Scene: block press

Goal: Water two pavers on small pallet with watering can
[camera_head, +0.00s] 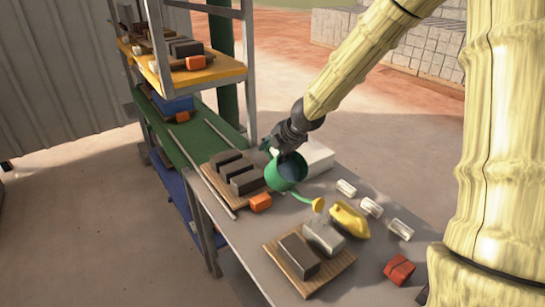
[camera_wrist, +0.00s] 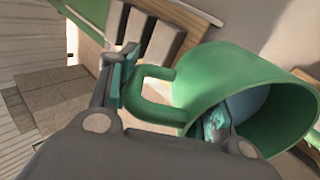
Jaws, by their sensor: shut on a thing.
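My gripper (camera_head: 277,146) is shut on the handle of the green watering can (camera_head: 273,178). The wrist view shows the can's handle (camera_wrist: 150,108) between my fingers (camera_wrist: 165,95) and its wide open mouth to the right. The can hangs above the table, its spout sloping down right to a yellow rose (camera_head: 318,204). In the picture the rose is just behind the light grey paver (camera_head: 323,237). That paver and a dark grey paver (camera_head: 298,256) lie side by side on the small wooden pallet (camera_head: 339,266). I see no water coming out.
A yellow object (camera_head: 349,220) stands beside the light paver. Several clear blocks (camera_head: 371,207) and a red block (camera_head: 399,270) lie to the right. Another pallet with dark pavers (camera_head: 243,180) and an orange block (camera_head: 260,202) are left. A shelf rack (camera_head: 247,90) rises behind.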

